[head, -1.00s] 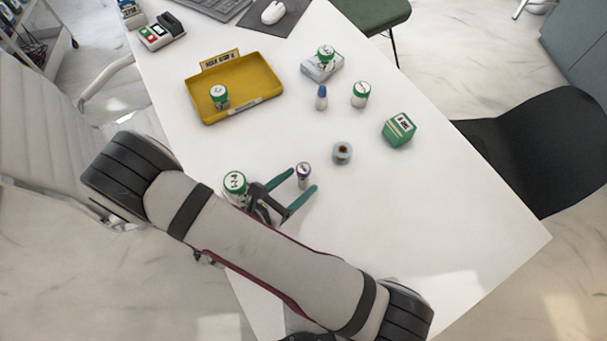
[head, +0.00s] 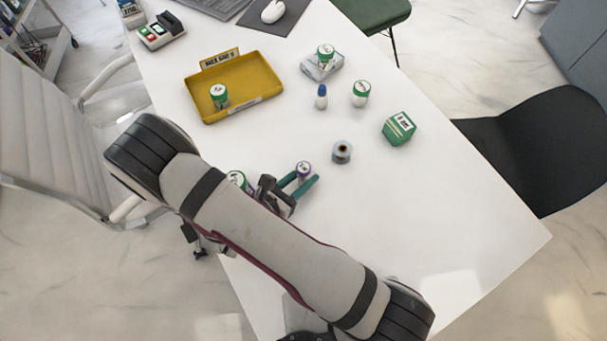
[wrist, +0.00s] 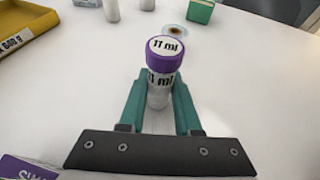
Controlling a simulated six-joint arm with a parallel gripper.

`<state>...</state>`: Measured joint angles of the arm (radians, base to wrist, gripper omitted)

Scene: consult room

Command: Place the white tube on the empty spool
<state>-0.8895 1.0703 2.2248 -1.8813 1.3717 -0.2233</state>
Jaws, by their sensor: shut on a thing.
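The white tube (head: 303,168) has a purple cap; in the wrist view the tube (wrist: 161,80) shows "11 ml" on cap and body and stands upright. My gripper (head: 304,181) has its teal fingers closed on the tube's sides; in the wrist view the gripper (wrist: 160,100) has one finger on each side of it. The empty spool (head: 342,152) is a small grey reel with a dark centre, standing to the right of the tube and apart from it.
A yellow tray (head: 262,101) holds another jar. Beyond the spool are a blue-capped bottle (head: 321,98), a jar (head: 361,93) and a green box (head: 398,128). The table's right front is clear.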

